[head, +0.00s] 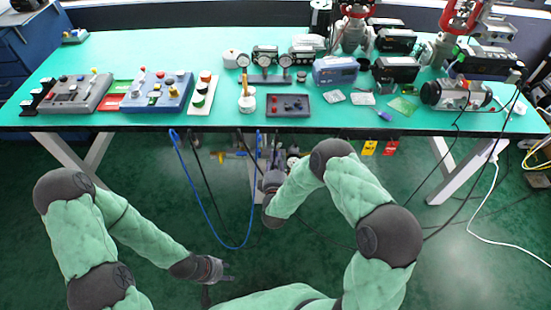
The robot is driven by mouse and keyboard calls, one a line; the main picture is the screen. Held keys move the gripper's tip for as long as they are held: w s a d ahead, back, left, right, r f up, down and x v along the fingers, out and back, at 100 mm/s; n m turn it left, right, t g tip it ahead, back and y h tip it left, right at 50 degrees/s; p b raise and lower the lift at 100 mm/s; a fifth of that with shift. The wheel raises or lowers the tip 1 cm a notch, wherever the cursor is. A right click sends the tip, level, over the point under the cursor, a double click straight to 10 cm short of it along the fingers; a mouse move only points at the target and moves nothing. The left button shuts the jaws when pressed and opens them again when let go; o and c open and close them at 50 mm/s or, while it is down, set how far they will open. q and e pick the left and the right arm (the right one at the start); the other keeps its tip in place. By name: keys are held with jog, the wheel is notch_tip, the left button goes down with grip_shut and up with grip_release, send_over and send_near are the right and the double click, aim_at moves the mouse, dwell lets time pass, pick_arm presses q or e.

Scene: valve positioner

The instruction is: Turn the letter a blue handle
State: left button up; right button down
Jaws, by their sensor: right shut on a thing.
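My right gripper (273,181) is in front of the table, below its front edge, at a cluster of valve and pipe fittings (292,158) under the tabletop. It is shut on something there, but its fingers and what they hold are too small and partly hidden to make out. I cannot pick out a blue handle or a letter a on these fittings. My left gripper (225,273) is low over the green floor, well apart from the fittings and the table. It looks open, with nothing visible between its fingers.
The green-topped table (215,60) carries control boxes, gauges and valve positioners. A blue hose (205,217) and dark cables hang from its front edge near my arms. Yellow and red tags (370,148) hang at the right. The floor around my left gripper is clear.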

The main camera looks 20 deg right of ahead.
jog(key=c, duration=1.2)
grip_release()
jog(key=shift+s, duration=0.1)
jog(key=v, duration=1.2)
